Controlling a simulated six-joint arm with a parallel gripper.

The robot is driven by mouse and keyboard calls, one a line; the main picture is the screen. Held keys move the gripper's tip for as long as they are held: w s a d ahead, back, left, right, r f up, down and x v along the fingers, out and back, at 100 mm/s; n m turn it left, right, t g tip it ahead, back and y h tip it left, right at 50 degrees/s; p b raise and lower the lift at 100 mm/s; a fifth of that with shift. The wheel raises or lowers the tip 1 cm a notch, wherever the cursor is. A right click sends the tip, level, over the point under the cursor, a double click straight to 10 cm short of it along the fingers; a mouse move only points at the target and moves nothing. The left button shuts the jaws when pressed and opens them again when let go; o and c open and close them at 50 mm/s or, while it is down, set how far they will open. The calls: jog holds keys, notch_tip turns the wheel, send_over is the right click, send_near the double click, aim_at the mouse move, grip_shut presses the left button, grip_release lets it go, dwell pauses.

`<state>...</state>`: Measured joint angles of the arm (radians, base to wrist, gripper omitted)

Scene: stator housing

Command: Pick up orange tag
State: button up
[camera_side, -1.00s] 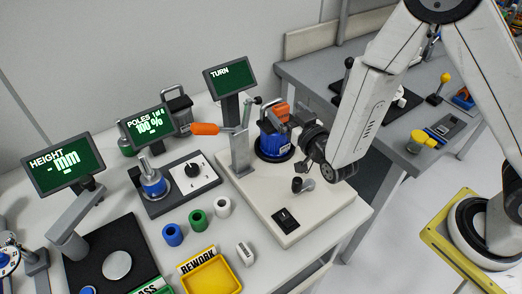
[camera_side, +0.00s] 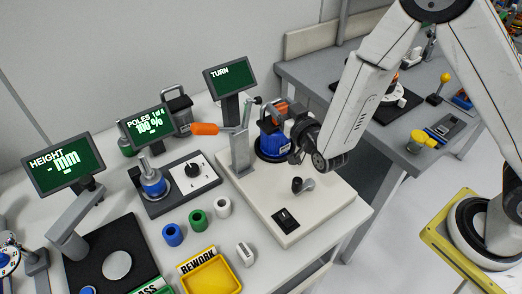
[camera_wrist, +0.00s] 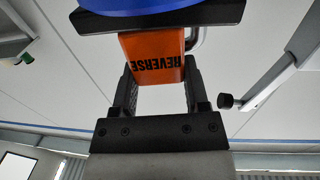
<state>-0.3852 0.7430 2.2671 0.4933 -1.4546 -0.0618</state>
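The orange tag (camera_wrist: 152,62), printed REVERSE, shows upside down in the wrist view. It hangs just below the dark rim of the blue stator housing (camera_wrist: 150,8). My gripper (camera_wrist: 161,85) has its two fingers spread, one on each side of the tag's end, with the tag a little left of centre. No firm contact is visible. In the side view the blue housing (camera_side: 272,144) stands on the pale fixture, and part of the orange tag (camera_side: 281,109) shows at its top. My gripper (camera_side: 297,152) is right beside the housing; its fingertips are hard to make out there.
The pale fixture base (camera_side: 325,203) carries an upright post (camera_side: 240,150) with an orange-handled lever (camera_side: 205,129) left of the housing. A TURN screen (camera_side: 230,78) stands behind. Coloured rings and a yellow REWORK tray (camera_side: 212,275) lie in front.

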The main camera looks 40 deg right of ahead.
aim_at(283, 107)
jog(key=c, duration=0.6)
jog(key=shift+o, duration=0.2)
jog(key=shift+r, duration=0.25)
jog(key=shift+r, duration=4.8)
jog(key=shift+d+f, duration=0.1)
